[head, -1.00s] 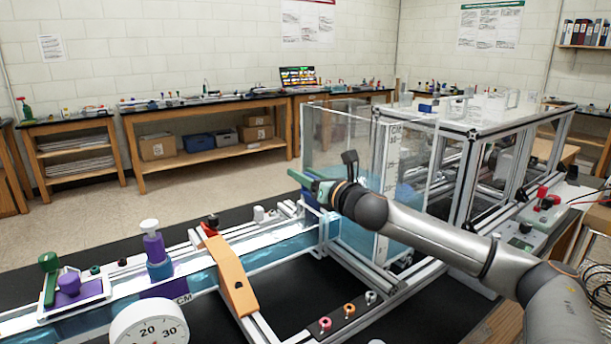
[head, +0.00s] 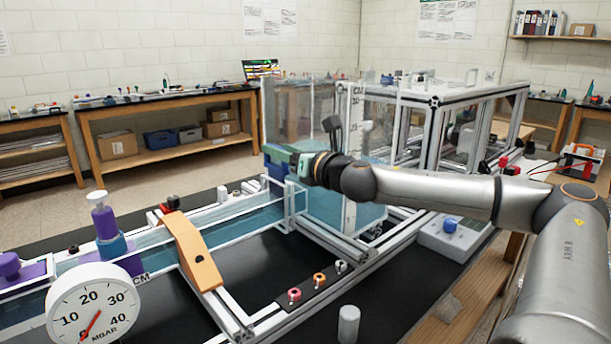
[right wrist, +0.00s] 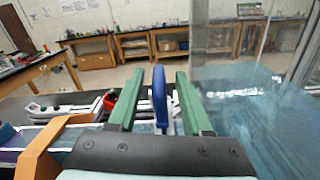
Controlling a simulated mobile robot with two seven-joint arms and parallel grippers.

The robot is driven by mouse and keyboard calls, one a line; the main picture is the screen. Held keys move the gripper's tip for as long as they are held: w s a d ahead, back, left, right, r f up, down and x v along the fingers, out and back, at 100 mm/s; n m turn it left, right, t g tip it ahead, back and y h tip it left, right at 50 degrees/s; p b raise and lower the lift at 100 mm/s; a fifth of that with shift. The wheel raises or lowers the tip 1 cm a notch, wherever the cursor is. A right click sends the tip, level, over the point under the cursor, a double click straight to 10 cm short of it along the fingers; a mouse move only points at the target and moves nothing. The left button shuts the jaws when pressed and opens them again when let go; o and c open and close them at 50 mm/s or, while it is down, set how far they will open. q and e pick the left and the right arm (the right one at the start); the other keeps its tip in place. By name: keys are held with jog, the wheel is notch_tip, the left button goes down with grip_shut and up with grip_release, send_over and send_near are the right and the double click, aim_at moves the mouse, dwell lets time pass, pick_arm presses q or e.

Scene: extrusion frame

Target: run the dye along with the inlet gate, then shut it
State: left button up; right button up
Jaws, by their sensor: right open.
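The blue inlet gate (head: 274,182) stands at the tank end of the clear water channel (head: 235,215). My right gripper (head: 283,157) is at the top of it. In the right wrist view its two green fingers (right wrist: 160,85) are apart, with the upright blue gate handle (right wrist: 160,100) between them; I see a gap on each side. A purple bottle with a white cap (head: 104,218), perhaps the dye, stands upright on a blue collar over the channel. The water in the channel looks blue-teal. My left gripper is out of view.
An orange arched bracket (head: 190,250) spans the channel. A round pressure dial (head: 93,306) stands at the front left. The clear tank (head: 340,205) is right of the gate. Coloured knobs (head: 319,280) line the front rail. The black bench top (head: 255,265) has bare room.

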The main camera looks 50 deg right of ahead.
jog(key=shift+s+a+b, duration=0.3)
jog(key=shift+s+b, duration=0.1)
jog(key=shift+s, duration=0.2)
jog(key=s+b, duration=0.2)
jog(key=s, duration=0.4)
jog(key=shift+s+a+b, duration=0.2)
jog(key=shift+s+b, duration=0.1)
jog(key=shift+b, duration=0.1)
dwell(6.4)
